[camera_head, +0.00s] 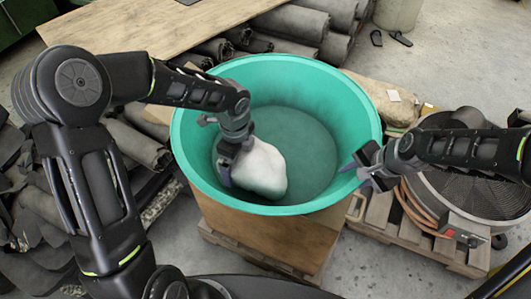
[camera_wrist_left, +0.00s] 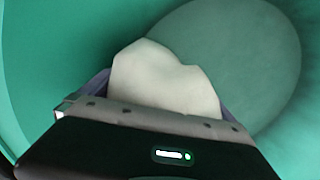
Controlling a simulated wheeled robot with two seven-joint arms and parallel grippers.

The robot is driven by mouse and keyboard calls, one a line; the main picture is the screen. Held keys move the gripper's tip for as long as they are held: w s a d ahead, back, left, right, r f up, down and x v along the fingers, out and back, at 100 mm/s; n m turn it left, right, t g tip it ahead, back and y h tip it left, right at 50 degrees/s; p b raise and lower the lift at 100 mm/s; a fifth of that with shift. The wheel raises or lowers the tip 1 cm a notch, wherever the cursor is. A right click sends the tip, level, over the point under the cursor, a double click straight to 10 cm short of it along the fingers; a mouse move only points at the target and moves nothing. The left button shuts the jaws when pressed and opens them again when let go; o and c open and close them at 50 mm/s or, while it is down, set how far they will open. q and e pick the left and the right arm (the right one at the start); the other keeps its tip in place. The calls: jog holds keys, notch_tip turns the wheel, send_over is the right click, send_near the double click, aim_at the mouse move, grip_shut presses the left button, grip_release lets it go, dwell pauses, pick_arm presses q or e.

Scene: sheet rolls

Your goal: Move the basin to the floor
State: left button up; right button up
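The teal basin (camera_head: 340,100) stands upright on a wooden box (camera_head: 270,238). A rounded white lump (camera_head: 262,172) is inside it, towards the left; the lump also shows in the left wrist view (camera_wrist_left: 165,80). My left gripper (camera_head: 226,165) reaches down into the basin. Its purple fingers (camera_wrist_left: 162,95) lie on both sides of the lump, which fills the gap between them. Whether the lump touches the basin floor is unclear. My right gripper (camera_head: 358,172) is at the basin's right rim with its fingers apart. I cannot tell if they touch the rim.
A pallet (camera_head: 440,245) with a large round fan (camera_head: 470,180) stands at the right. Dark sheet rolls (camera_head: 300,25) lie behind, and more lie at the left (camera_head: 135,145). A wooden board (camera_head: 150,35) is at the back left. Bare concrete floor (camera_head: 455,70) shows at the upper right.

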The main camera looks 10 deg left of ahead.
pick_arm(q)
jog(key=c, duration=0.7)
pick_arm(e)
grip_shut()
pick_arm(q)
jog(key=c, duration=1.1)
jog(key=shift+o, duration=0.2)
jog(key=shift+r, duration=0.1)
